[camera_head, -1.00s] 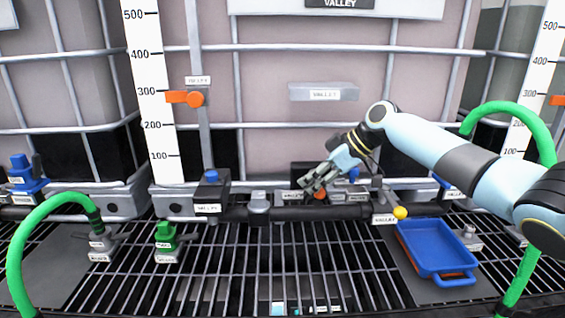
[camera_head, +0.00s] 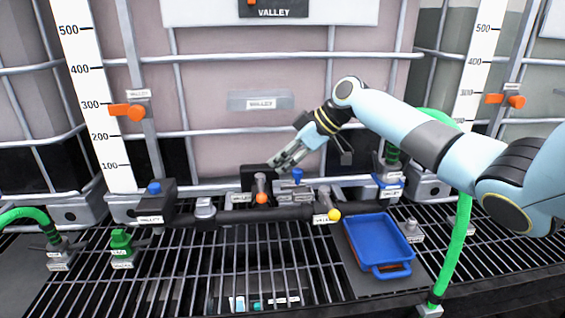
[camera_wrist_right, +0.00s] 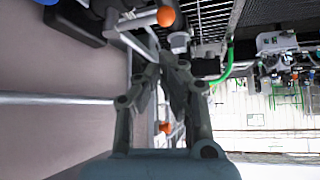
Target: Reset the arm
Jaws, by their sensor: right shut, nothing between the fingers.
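My right arm (camera_head: 395,115) reaches in from the right, in front of the large pale tank. Its gripper (camera_head: 275,166) is shut and empty, just above the pipe manifold. An orange-tipped handle (camera_head: 261,197) stands just below the fingertips; it looks apart from them. In the right wrist view the closed fingers (camera_wrist_right: 165,62) have nothing between them, and an orange ball tip (camera_wrist_right: 166,16) shows beyond them. My left gripper is not in view.
The black manifold pipe (camera_head: 240,217) carries a blue-knobbed valve (camera_head: 155,188) and a yellow-tipped handle (camera_head: 334,214). A green hose (camera_head: 461,235) hangs under my right arm. A green coupling (camera_head: 121,240) stands at left. Space above the manifold is open.

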